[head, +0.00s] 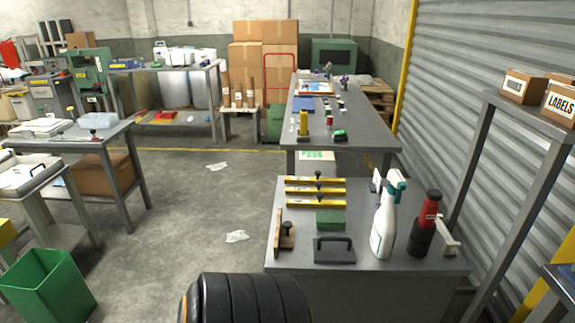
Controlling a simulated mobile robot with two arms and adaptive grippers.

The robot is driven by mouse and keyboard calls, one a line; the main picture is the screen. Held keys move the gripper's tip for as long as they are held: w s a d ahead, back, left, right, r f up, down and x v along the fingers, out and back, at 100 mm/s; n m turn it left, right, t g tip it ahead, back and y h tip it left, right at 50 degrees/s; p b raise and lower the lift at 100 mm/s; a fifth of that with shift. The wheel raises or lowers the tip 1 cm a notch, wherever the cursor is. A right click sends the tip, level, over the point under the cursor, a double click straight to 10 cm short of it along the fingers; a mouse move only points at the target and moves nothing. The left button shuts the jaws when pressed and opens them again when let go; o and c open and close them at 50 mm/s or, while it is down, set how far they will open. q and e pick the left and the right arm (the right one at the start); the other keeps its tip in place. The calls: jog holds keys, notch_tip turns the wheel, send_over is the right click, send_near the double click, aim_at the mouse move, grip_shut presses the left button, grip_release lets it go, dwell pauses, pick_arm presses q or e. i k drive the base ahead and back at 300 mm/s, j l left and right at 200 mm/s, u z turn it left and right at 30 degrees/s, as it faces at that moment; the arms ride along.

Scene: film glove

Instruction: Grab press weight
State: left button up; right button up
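A dark grey block with a handle on top (334,251), which looks like the press weight, lies on the near grey workbench (360,215) close to its front edge. It is behind a green block (330,220) as seen from the far side, on the side nearer to me. A wooden piece with a dark knob (285,235) lies to its left, apart from it. Neither of my grippers shows in the head view, so their state and distance to the weight cannot be seen.
A white spray bottle (384,222) and a red and black bottle (426,225) stand to the weight's right. Several yellow bars (316,192) lie farther back. A metal shelf with boxes (522,87) stands at right. A green bin (48,286) stands at lower left; the floor between is mostly clear.

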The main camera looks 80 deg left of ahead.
aim_at(326, 250)
jog(key=u, duration=2)
